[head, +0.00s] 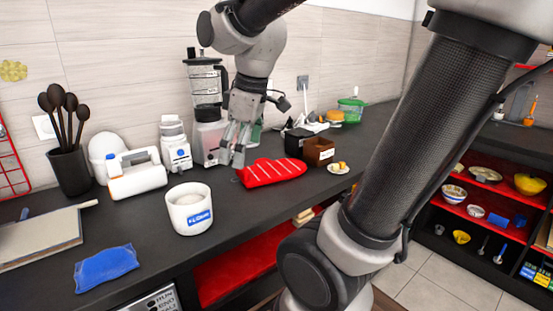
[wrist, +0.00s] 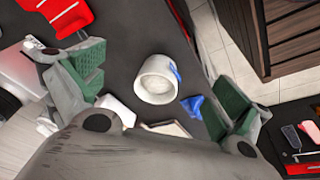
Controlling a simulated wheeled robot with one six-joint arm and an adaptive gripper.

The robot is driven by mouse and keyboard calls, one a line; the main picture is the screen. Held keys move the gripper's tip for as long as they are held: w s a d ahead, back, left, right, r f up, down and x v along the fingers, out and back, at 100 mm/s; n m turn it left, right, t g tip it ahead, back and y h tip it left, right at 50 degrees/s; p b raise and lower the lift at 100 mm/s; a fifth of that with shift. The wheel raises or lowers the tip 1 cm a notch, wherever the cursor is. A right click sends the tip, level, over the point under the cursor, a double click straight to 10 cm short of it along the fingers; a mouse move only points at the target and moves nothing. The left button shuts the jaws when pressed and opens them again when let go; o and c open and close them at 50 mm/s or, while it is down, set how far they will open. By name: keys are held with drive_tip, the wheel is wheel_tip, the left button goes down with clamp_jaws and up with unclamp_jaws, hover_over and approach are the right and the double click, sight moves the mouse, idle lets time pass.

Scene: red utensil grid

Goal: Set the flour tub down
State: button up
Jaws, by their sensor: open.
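The flour tub (head: 188,212) is a white round tub with a blue label, standing upright on the dark counter in the head view. It holds white contents and its top is open. In the wrist view the tub (wrist: 157,80) shows below and between the open fingers, apart from them. My gripper (head: 233,160) is open and empty, up and to the right of the tub in the head view, near the red mitt. My gripper also shows in the wrist view (wrist: 160,88), with green pads on both fingers.
A red striped mitt (head: 271,172) lies right of the tub. A blue cloth-like item (head: 106,267) lies front left. A white hand mixer (head: 136,174), a blender (head: 206,100) and a utensil holder (head: 70,171) stand along the back. The counter around the tub is clear.

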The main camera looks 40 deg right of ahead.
drive_tip(key=s+d+m+t+h, duration=0.1)
drive_tip(key=s+d+m, duration=0.3)
drive_tip(key=s+m, duration=0.4)
drive_tip(key=shift+s+d+f+t, duration=0.25)
drive_tip(key=shift+d+f+t, duration=0.1)
drive_tip(key=shift+t, duration=0.15)
